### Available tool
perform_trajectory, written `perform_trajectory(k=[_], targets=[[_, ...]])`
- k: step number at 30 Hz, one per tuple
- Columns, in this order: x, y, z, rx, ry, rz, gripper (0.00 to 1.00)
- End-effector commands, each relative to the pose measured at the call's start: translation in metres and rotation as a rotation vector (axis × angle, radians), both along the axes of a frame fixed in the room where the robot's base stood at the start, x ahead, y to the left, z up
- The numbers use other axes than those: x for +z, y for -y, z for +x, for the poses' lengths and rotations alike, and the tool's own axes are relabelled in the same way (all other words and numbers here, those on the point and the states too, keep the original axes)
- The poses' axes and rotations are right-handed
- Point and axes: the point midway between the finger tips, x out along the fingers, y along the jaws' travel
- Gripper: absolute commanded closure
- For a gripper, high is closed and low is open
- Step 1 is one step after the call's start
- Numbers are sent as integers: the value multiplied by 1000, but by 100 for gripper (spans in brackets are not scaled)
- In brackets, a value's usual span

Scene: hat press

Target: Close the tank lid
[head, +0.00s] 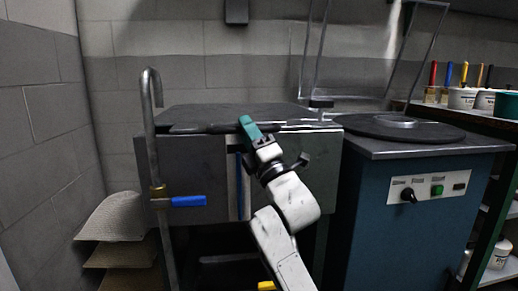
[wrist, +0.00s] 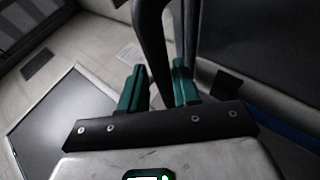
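The grey tank (head: 190,165) stands left of centre in the head view. Its dark lid (head: 230,112) lies flat or nearly flat on top; I cannot tell if a small gap is left under it. A dark bar-like handle (head: 205,128) runs along the lid's front edge. My gripper (head: 249,128), with teal fingers, is at this front edge. In the wrist view, the dark bar of the handle (wrist: 152,40) passes between the two fingers of my gripper (wrist: 160,86), which appear to close on it from both sides.
A bent pipe with a blue-handled valve (head: 188,201) stands at the tank's left front. A teal machine (head: 415,225) with a round dark plate is close on the right. Sacks (head: 115,220) lie by the left wall. A shelf with pots and tools (head: 462,97) is far right.

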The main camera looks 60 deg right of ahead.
Motion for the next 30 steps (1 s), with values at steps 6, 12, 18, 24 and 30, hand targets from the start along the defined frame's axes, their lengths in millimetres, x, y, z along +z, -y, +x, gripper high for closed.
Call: perform_trajectory(k=[6, 12, 18, 24, 30], targets=[[-20, -8, -27, -4, 0, 3, 71], [-36, -15, -44, -3, 1, 2, 71], [-48, -21, -58, -2, 2, 1, 71], [-54, -25, -67, -1, 2, 0, 71], [-57, -27, -70, 0, 2, 0, 71]])
